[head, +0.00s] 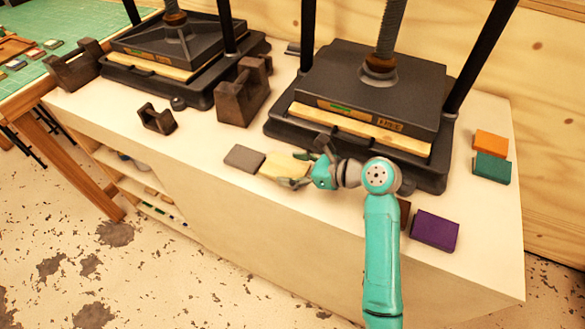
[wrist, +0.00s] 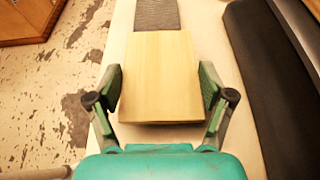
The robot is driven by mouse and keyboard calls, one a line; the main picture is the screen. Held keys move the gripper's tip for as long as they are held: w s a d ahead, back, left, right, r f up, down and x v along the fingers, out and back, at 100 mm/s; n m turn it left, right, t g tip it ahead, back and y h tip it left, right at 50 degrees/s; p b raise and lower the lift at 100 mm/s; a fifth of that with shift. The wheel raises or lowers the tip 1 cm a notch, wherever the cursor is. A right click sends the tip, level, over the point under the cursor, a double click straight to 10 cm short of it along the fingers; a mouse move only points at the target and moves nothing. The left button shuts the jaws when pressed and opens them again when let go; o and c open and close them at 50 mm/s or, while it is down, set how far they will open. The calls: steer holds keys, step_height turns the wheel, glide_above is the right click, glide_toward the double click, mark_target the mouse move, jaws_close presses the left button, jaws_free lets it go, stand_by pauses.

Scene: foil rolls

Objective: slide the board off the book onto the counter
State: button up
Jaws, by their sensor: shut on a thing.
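The board (head: 281,164) is a pale wooden piece near the counter's front edge; in the wrist view it is a light plank (wrist: 158,60) lying flat. My gripper (head: 290,172) is shut on its near part, with one finger on each side in the wrist view (wrist: 161,90). A grey book (head: 243,158) lies just left of the board in the head view and beyond its far end in the wrist view (wrist: 157,14). I cannot tell whether the board's far end overlaps the book or only abuts it. The board's underside is hidden. The white counter (head: 200,150) is below.
A black press (head: 375,85) stands behind my gripper, and another (head: 180,45) at the back left. Dark metal blocks (head: 243,90) stand between them. A purple book (head: 435,230), an orange one (head: 490,143) and a green one (head: 491,167) lie right. The counter's front edge is close.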

steer(key=o, duration=1.1)
steer(key=shift+c, duration=0.2)
steer(key=shift+d, duration=0.1)
steer(key=v, duration=1.1)
steer(key=shift+s+d+r, duration=0.15)
steer(key=shift+d, duration=0.2)
